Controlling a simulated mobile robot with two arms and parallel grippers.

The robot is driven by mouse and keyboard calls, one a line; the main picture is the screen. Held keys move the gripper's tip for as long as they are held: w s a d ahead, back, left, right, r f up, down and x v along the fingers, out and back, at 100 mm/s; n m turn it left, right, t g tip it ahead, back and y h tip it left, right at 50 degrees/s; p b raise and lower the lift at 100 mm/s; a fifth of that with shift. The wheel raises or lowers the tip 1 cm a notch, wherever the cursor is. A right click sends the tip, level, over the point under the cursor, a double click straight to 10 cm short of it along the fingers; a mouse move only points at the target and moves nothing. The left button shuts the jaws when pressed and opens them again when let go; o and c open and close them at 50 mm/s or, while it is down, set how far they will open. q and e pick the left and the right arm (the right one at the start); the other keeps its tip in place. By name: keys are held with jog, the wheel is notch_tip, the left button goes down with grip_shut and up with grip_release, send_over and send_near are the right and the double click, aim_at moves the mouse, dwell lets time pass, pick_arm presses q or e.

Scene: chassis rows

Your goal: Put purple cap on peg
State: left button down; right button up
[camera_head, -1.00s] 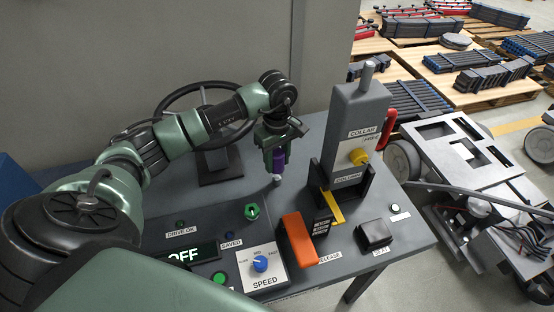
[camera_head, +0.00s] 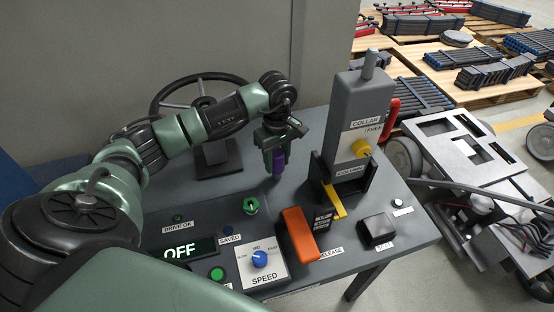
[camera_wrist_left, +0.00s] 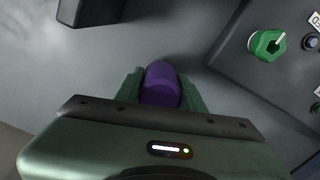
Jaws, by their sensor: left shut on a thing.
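The purple cap (camera_head: 279,164) is between the fingers of my left gripper (camera_head: 275,158), which is shut on it. The cap hangs upright at the lower end of the gripper, low over the grey console top. In the left wrist view the cap (camera_wrist_left: 161,84) shows as a rounded purple shape between the two green fingers. The peg does not show in either current view; the cap and fingers cover the place under them. I cannot tell from here how far the cap sits over it. My right gripper is not in view.
A grey column block (camera_head: 357,120) with a yellow knob stands right of the gripper. The steering wheel (camera_head: 207,100) is behind to the left. A green knob (camera_head: 251,206), an orange lever (camera_head: 299,233) and the speed dial (camera_head: 260,259) are in front.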

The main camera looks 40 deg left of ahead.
pick_arm(q)
jog(key=shift+f+b, duration=1.6)
jog(key=shift+f, duration=0.3)
jog(key=c, duration=0.8)
grip_release()
jog(key=shift+r, duration=0.1)
